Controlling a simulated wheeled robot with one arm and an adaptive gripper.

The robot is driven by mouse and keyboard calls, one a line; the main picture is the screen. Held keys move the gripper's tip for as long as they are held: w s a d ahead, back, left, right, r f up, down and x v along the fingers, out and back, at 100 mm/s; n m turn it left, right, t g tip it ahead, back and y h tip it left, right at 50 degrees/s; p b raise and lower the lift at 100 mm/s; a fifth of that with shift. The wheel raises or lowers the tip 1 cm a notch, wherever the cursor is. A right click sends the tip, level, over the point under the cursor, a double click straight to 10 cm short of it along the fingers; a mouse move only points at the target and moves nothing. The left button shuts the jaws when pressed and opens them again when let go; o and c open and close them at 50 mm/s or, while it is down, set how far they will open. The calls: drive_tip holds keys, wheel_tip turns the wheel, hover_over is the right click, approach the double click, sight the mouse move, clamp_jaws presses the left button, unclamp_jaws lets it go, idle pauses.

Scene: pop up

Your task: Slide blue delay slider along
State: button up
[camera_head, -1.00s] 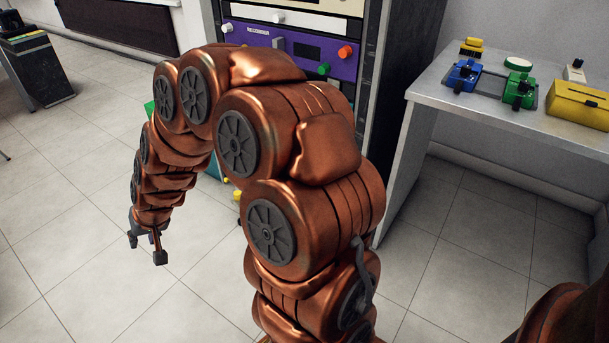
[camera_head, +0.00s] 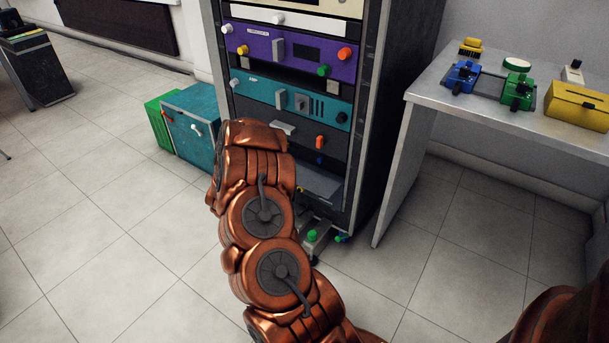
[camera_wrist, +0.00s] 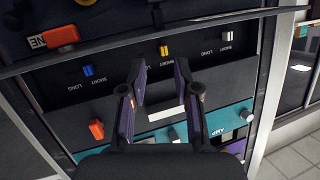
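In the wrist view the blue delay slider (camera_wrist: 88,70) is a small blue knob on a dark panel with SHORT and LONG labels. It also shows in the head view, below an orange knob (camera_head: 320,160). My gripper (camera_wrist: 160,72) is open in the wrist view, with nothing between its fingers. Its fingers are right of the blue slider and apart from it in the picture. A yellow slider (camera_wrist: 163,50) is just beyond the fingertips, and a white slider (camera_wrist: 227,37) is further right. In the head view my arm hides the gripper and part of the panel.
Orange knobs (camera_wrist: 96,130) (camera_wrist: 61,36) are near the blue slider. A white handle (camera_wrist: 167,113) lies behind the fingers. A teal panel (camera_head: 258,90) and a purple panel (camera_head: 262,45) sit higher in the rack. A table (camera_head: 440,85) stands right of the rack.

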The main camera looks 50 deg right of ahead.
sight(319, 161)
drive_tip(key=s+d+g+h, duration=0.1)
drive_tip(key=s+d, duration=0.1)
drive_tip(key=s, duration=0.1)
drive_tip(key=s+d+m+g+h, duration=0.1)
drive_tip(key=s+d, duration=0.1)
drive_tip(key=s, duration=0.1)
drive_tip(key=s+d+g+h, duration=0.1)
drive_tip(key=s+d+h, duration=0.1)
drive_tip(key=s, duration=0.2)
drive_tip(key=shift+s+d+g, duration=0.1)
drive_tip(key=shift+d+g, duration=0.1)
drive_tip(key=shift+g, duration=0.2)
drive_tip(key=shift+s+d+r+m, duration=0.1)
drive_tip(key=shift+d+m, duration=0.2)
drive_tip(key=shift+d, duration=0.2)
drive_tip(key=d, duration=0.7)
drive_tip(key=shift+w, duration=0.2)
drive_tip(key=shift+c, duration=0.2)
clamp_jaws()
